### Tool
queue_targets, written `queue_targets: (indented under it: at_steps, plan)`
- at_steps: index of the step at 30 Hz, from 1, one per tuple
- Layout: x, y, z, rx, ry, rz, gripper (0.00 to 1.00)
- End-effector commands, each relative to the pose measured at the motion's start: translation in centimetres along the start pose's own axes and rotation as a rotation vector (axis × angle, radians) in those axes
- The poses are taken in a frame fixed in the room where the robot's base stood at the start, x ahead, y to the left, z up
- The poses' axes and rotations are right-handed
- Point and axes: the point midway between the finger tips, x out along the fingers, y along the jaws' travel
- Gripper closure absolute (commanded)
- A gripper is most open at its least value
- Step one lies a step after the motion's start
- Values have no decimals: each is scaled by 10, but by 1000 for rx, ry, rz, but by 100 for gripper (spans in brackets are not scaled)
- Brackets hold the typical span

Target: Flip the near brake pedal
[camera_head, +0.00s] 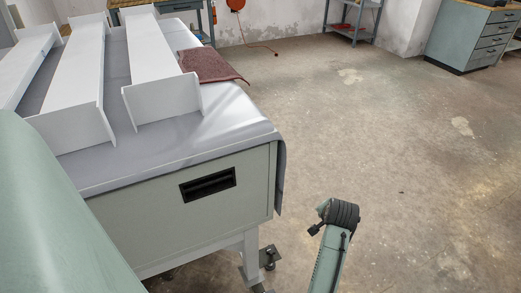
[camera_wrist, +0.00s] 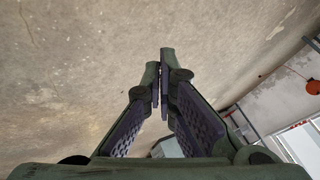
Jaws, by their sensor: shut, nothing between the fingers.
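The plate processor (camera_head: 150,225) stands at the left in the head view, a pale green cabinet on white legs. At the foot of its near right leg (camera_head: 250,250) is a small dark caster (camera_head: 269,258) with metal parts. The brake pedal is too small to make out clearly there, and I cannot tell its position. My gripper (camera_wrist: 160,78) shows in the wrist view with its fingertips together and nothing between them. It points over bare floor and wall, and touches nothing that I can see. Part of my arm stands right of the caster in the head view.
White racks (camera_head: 75,105) and a folded brown cloth (camera_head: 212,65) lie on the grey-covered top. The floor (camera_head: 400,150) to the right is clear. A drawer cabinet (camera_head: 470,38) and a shelf (camera_head: 352,20) stand far back.

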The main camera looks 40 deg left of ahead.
Motion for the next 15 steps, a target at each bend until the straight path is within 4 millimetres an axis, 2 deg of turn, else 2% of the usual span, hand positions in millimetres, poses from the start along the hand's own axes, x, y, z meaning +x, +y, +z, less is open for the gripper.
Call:
queue_targets:
  at_steps: [1, 3, 6, 9, 10, 12, 15]
  plan:
    - [21, 2, 46, 30, -111, 38, 100]
    - [40, 8, 102, 81, -242, 100, 100]
    - [55, 21, 173, 140, -397, 204, 100]
    - [60, 37, 229, 183, -507, 306, 100]
    - [60, 41, 242, 193, -531, 333, 100]
    - [60, 50, 265, 210, -575, 386, 100]
    - [58, 57, 284, 226, -609, 432, 100]
